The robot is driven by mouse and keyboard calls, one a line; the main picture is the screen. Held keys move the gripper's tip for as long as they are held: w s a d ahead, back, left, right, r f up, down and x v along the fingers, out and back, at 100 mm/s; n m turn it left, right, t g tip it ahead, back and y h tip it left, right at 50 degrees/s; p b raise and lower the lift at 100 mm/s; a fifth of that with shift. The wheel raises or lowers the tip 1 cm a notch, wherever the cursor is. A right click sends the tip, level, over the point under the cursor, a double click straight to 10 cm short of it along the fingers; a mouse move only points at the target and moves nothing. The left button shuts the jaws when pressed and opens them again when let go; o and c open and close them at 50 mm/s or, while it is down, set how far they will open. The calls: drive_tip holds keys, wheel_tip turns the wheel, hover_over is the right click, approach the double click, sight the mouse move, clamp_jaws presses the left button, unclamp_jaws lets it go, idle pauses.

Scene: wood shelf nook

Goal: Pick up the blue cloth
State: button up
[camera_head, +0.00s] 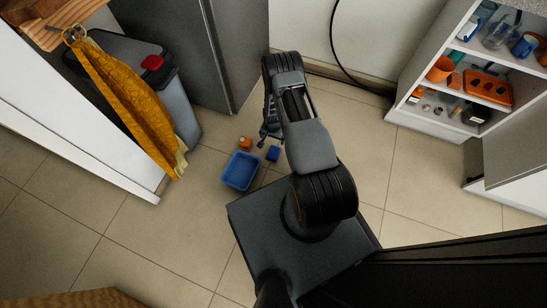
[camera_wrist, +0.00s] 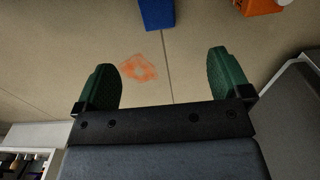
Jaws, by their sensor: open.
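A small blue block-like piece (camera_head: 273,154) lies on the tiled floor, right of a blue tray. It also shows at the top edge of the wrist view (camera_wrist: 157,14), partly cut off. I cannot tell whether it is folded cloth; no other blue cloth shows on the floor. My gripper (camera_wrist: 160,62) is open and empty, its two green fingers spread apart. The blue piece is beyond the fingertips, roughly in line with the gap between them, and not touched. In the head view my gripper (camera_head: 267,134) is partly hidden by my arm.
The blue tray (camera_head: 240,171) and an orange item (camera_head: 245,143) are on the floor. An orange smear (camera_wrist: 138,68) marks the floor. A grey bin (camera_head: 178,100) and hanging yellow cloth (camera_head: 130,95) are left, a dark cabinet (camera_head: 225,50) behind, and white shelves (camera_head: 440,115) right.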

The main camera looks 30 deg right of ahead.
drive_tip(key=b, duration=0.4)
hover_over(273, 152)
wheel_tip(273, 152, down, 10)
drive_tip(key=shift+s+d+f, duration=0.1)
drive_tip(key=shift+s, duration=0.05)
drive_tip(key=shift+f+b, duration=1.65)
drive_tip(key=shift+f, duration=1.05)
drive_tip(key=shift+c, duration=0.4)
drive_tip(key=c, duration=1)
drive_tip(key=shift+r+p, duration=0.4)
drive_tip(key=shift+r, duration=0.1)
wheel_tip(273, 152, up, 2)
drive_tip(key=shift+r+p, duration=0.25)
drive_tip(key=shift+p, duration=0.4)
drive_tip(key=s+d+r+p, duration=0.3)
drive_tip(key=s+r, duration=0.1)
drive_tip(key=s, duration=0.2)
drive_tip(key=s+d+r+p, duration=0.3)
drive_tip(key=s+r+p, duration=0.1)
drive_tip(key=s+r, duration=0.1)
drive_tip(key=shift+s+d+r+p, duration=0.25)
drive_tip(key=shift+s+r+p, duration=0.05)
drive_tip(key=shift+s, duration=0.35)
